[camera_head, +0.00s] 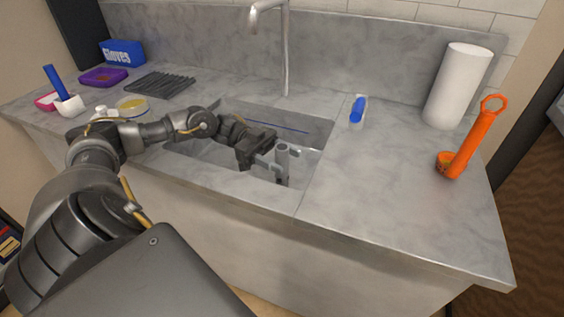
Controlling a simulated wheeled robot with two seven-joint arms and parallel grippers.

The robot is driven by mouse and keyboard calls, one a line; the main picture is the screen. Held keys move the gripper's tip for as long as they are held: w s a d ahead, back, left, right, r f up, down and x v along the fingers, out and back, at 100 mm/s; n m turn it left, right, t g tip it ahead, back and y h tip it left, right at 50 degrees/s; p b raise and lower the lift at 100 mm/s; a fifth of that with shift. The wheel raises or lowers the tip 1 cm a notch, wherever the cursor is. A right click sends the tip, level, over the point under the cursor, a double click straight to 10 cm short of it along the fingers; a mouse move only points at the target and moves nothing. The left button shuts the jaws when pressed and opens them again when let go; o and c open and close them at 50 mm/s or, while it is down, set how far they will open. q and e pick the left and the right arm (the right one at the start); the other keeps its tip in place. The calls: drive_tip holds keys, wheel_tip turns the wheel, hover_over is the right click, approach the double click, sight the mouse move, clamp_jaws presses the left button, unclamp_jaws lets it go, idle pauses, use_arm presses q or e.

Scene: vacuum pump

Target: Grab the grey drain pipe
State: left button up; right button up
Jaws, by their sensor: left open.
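The grey drain pipe (283,160) stands upright in the sink basin, its open top end near the front right of the basin. My left gripper (266,158) reaches over the sink from the left. It is open, with its fingers right beside the pipe on its left side. From this view I cannot tell whether a finger touches the pipe. The pipe's lower end is partly hidden in the basin. My right gripper is not in view.
The sink (318,130) has a tall faucet (285,60) behind it. An orange pump (472,143), a paper towel roll (458,85) and a blue-and-white bottle (357,110) stand on the right. A gloves box (123,53) and a black rack (160,84) are at the left. The front right counter is clear.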

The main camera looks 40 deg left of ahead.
use_arm(q)
drive_tip(key=shift+d, duration=1.1)
drive_tip(key=shift+w, duration=0.1)
clamp_jaws()
